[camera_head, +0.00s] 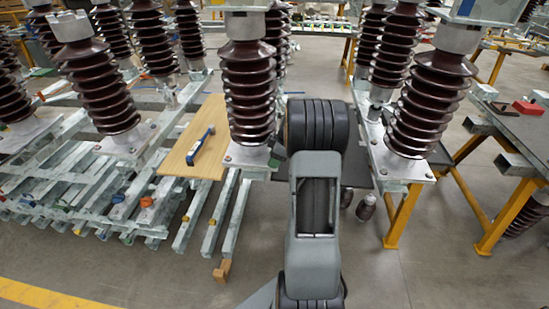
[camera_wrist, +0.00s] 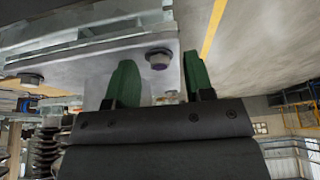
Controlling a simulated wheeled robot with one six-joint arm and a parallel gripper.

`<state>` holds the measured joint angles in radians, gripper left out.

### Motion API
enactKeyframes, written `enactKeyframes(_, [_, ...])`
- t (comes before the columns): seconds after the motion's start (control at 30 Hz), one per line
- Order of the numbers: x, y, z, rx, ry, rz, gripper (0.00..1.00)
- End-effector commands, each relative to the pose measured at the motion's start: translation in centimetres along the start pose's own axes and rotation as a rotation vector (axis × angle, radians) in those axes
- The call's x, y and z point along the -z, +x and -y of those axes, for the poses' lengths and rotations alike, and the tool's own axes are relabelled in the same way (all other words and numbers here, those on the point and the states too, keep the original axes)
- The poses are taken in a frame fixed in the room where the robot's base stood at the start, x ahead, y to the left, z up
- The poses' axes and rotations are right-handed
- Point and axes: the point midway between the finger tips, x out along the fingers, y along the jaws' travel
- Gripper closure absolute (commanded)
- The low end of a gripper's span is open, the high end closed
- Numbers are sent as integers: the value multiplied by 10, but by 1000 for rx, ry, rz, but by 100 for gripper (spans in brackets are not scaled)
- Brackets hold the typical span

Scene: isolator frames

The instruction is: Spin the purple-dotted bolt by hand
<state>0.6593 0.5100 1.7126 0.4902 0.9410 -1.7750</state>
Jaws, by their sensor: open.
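The purple-dotted bolt (camera_wrist: 159,60) is in the wrist view, under the edge of a pale metal base plate (camera_wrist: 95,67). Its hex head shows a small purple mark on its end. My gripper (camera_wrist: 158,72) has two green fingers, one to the left and one to the right of the bolt in the picture. The fingers are apart, with visible gaps to the bolt on both sides. I cannot tell how far the bolt is beyond the fingertips. In the head view my arm hides the bolt and most of my gripper.
A second bolt (camera_wrist: 31,79) sits further left on the same plate. In the head view, ribbed brown insulators (camera_head: 249,90) stand on both sides of my arm. A wooden board (camera_head: 180,165) with a blue tool (camera_head: 200,145) lies at left. Open floor (camera_head: 440,270) shows at lower right.

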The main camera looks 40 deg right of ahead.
Motion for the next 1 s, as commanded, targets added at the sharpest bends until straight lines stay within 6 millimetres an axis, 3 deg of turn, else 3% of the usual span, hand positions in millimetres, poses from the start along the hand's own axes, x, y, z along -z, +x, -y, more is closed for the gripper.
enactKeyframes(0.17, [0, 0, 0, 0, 0, 0, 52])
enactKeyframes(0.67, [0, 0, 0, 1, -1, 0, 99])
enactKeyframes(1.0, [0, 2, 1, -22, 51, 0, 100])
